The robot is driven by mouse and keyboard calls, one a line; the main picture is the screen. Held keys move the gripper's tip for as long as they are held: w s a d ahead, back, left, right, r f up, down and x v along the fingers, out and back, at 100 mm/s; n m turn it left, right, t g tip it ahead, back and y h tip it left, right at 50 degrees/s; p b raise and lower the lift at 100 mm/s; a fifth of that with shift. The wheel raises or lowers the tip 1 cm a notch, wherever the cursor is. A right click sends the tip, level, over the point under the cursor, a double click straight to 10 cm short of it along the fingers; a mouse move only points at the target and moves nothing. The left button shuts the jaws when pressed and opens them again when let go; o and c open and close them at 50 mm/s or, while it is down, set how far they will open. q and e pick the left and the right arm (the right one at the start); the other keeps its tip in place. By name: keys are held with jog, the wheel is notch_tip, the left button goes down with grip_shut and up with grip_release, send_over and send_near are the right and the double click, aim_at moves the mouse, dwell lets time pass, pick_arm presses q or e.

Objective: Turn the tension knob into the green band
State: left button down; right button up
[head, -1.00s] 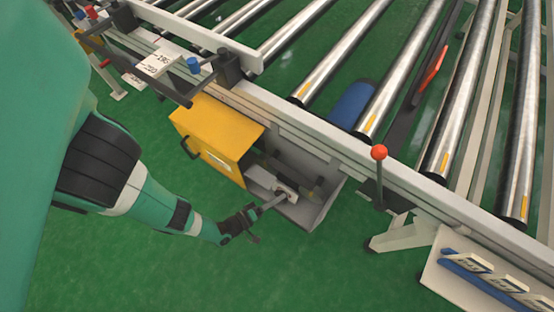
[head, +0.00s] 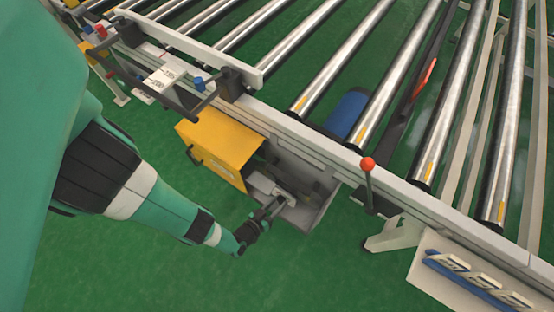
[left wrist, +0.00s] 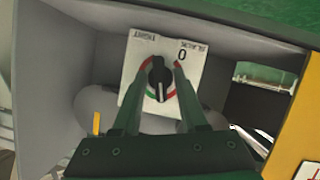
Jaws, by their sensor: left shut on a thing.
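The tension knob (left wrist: 157,72) is black and sits on a white dial plate (left wrist: 187,58) inside the grey box, in the left wrist view. The plate reads TIGHT and SLACK, with a 0 near SLACK. Red and green arc parts show around the knob. A pale mark on the knob points toward the bottom of the picture, close to the green part; I cannot tell whether it lies inside it. My left gripper (left wrist: 160,84) is shut on the knob, one finger on each side. In the head view, my left gripper (head: 278,206) reaches into the open box. My right gripper is out of view.
The yellow door (head: 216,150) stands open left of the grey box (head: 305,214). The roller conveyor rail (head: 330,153) runs just above it. A red-topped lever (head: 367,164) stands to the right. A panel with labelled blocks (head: 470,280) is at lower right. Green floor below is clear.

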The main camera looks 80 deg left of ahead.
pick_arm(q)
jog(key=shift+m+g+y, duration=0.3)
jog(key=shift+m+g, duration=0.1)
jog(key=shift+m, duration=0.2)
jog(key=shift+w+d+f+m+g+y+b, duration=0.1)
jog(key=shift+m+g+y+b, duration=0.25)
jog(key=shift+m, duration=0.55)
jog(key=shift+m+g+y+b, duration=0.85)
jog(key=shift+m+b, duration=0.15)
jog(key=shift+m, duration=0.6)
jog(key=c, duration=0.8)
grip_release()
jog(key=shift+c, duration=0.2)
